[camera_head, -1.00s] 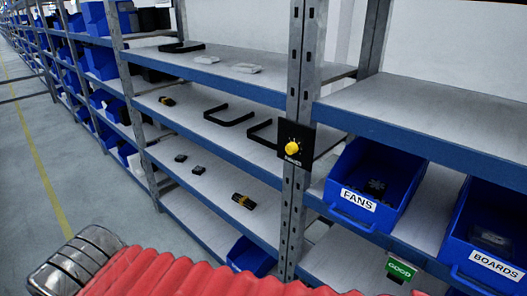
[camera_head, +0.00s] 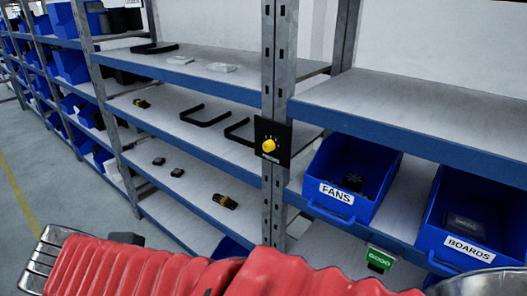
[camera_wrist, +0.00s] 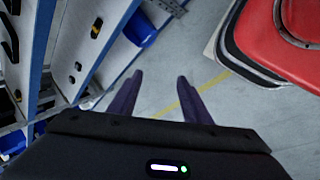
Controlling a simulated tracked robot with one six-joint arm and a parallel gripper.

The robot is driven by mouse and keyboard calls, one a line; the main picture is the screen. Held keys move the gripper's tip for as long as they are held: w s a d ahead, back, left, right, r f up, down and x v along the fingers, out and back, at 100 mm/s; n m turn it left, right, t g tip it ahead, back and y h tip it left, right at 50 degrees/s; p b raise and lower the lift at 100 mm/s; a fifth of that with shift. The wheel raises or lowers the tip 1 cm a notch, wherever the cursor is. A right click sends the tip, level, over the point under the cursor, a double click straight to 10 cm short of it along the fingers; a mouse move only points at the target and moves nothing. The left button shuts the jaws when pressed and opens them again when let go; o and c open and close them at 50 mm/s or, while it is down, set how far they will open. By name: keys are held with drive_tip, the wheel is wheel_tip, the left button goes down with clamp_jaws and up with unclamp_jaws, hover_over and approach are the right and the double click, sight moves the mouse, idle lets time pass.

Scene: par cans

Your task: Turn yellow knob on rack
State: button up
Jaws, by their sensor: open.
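The yellow knob (camera_head: 269,145) sits on a small black panel (camera_head: 271,155) fixed to the grey rack upright (camera_head: 274,205), in the middle of the head view. My gripper (camera_wrist: 160,80) shows in the wrist view, its two dark fingers spread apart with nothing between them. Beyond the fingers are the grey floor and a yellow floor line. My gripper does not show in the head view, and the knob does not show in the wrist view, so the gripper is apart from the knob.
Blue bins marked FANS (camera_head: 336,192) and BOARDS (camera_head: 469,248) stand on the shelf right of the upright. A green tag (camera_head: 379,259) hangs below them. Black handles (camera_head: 205,115) and small parts lie on the left shelves. The floor at left (camera_head: 60,185) is clear.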

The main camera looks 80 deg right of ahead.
drive_tip(key=s+d+r+n+g+h, duration=0.2)
drive_tip(key=s+d+g+h, duration=0.1)
drive_tip(key=d, duration=0.5)
drive_tip(key=s+d+r+n+g+h, duration=0.2)
drive_tip(key=s+d, duration=0.1)
drive_tip(key=d, duration=0.4)
drive_tip(key=n+g+h, duration=0.3)
drive_tip(key=n+h, duration=0.3)
approach(267, 149)
drive_tip(key=v, duration=0.5)
drive_tip(key=shift+w+a+r, duration=0.15)
drive_tip(key=shift+w+a, duration=0.1)
drive_tip(key=shift+d, duration=0.1)
drive_tip(key=shift+x, duration=6.85)
drive_tip(key=shift+s, duration=0.1)
drive_tip(key=shift+c, duration=0.5)
drive_tip(key=shift+n, duration=0.3)
drive_tip(key=c, duration=0.9)
